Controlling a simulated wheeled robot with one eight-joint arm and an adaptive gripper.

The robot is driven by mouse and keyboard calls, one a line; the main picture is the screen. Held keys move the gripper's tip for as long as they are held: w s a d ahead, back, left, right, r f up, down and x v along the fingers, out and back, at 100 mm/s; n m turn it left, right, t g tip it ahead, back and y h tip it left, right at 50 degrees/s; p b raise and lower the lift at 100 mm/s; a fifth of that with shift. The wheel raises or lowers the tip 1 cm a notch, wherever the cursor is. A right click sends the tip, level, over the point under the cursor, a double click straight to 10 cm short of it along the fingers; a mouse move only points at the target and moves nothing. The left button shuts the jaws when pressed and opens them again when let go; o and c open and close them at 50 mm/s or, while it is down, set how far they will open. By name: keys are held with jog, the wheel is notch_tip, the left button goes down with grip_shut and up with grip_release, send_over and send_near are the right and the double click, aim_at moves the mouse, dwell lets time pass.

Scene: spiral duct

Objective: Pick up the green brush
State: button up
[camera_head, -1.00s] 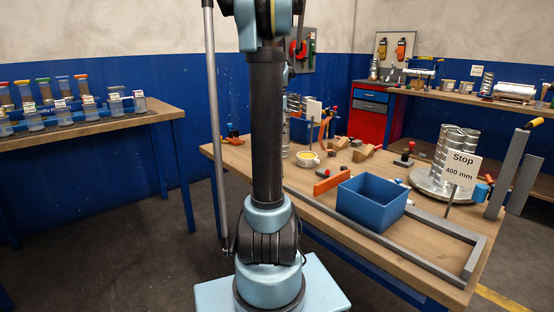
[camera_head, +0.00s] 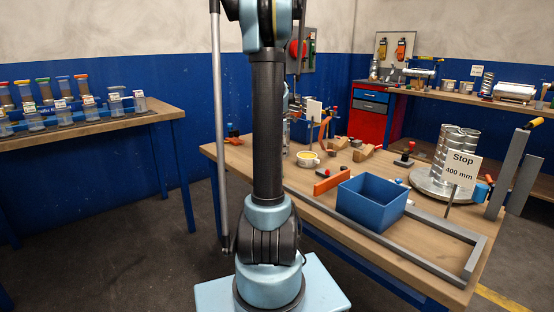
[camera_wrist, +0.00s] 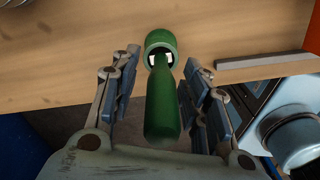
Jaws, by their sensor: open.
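The green brush (camera_wrist: 162,105) shows in the wrist view as a dark green handle with a wider green ring-shaped part at its far end, by the wooden table edge. My gripper (camera_wrist: 161,64) is open, with one finger on each side of the brush. I see gaps between the brush and both fingers; contact with the handle's near end cannot be told. In the head view I cannot make out the brush or my gripper.
The wooden workbench (camera_head: 330,205) holds a blue bin (camera_head: 372,203), a grey rail frame (camera_head: 425,268), a spiral duct on a round plate (camera_head: 447,158) and a "Stop 400 mm" sign (camera_head: 461,170). A grey bar (camera_wrist: 265,60) lies right of the brush in the wrist view.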

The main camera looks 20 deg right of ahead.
jog(key=shift+c, duration=0.2)
grip_shut()
